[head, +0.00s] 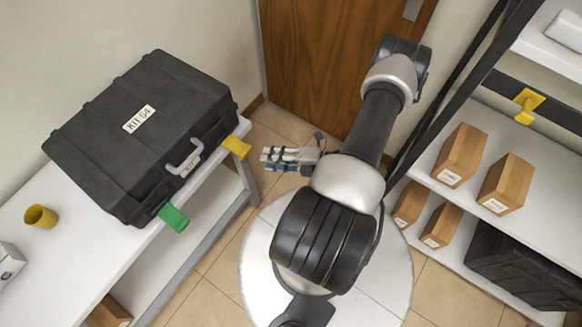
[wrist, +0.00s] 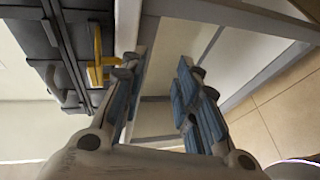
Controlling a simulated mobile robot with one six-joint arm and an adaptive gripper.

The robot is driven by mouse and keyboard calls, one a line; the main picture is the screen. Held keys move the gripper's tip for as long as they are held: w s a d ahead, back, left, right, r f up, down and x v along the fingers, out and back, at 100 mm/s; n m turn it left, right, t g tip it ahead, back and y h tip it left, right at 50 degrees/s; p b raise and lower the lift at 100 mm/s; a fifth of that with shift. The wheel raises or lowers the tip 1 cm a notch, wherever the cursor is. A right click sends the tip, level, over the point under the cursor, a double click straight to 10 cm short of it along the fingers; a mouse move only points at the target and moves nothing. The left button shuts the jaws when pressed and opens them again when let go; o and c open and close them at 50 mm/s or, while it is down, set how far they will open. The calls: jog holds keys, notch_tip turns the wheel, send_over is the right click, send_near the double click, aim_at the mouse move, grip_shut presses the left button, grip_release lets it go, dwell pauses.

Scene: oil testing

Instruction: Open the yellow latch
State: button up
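A closed black case (head: 130,120) lies on the white bench at the left in the head view. Its yellow latch (head: 236,147) sits at the right end of its front side. A green latch (head: 173,217) sits at the other end, with a grey handle (head: 184,157) between them. My gripper (head: 267,158) points left toward the case, a little right of the yellow latch. In the wrist view the gripper (wrist: 157,75) is open and empty. There the yellow latch (wrist: 97,65) shows left of the left finger, outside the gap; whether they touch is unclear.
A yellow cup (head: 41,217) stands on the bench (head: 75,265). A shelf at the right holds several brown boxes (head: 461,154) and a yellow fixture (head: 526,105). A wooden door (head: 320,60) is behind my arm. Tiled floor lies between bench and shelf.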

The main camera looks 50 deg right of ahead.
jog(key=s+d+f, duration=0.3)
jog(key=d+f, duration=0.1)
jog(key=f, duration=0.4)
jog(key=shift+s+f, duration=0.35)
jog(key=shift+s, duration=0.05)
dwell(0.5)
notch_tip(320, 180, up, 10)
dwell(0.7)
dwell(0.4)
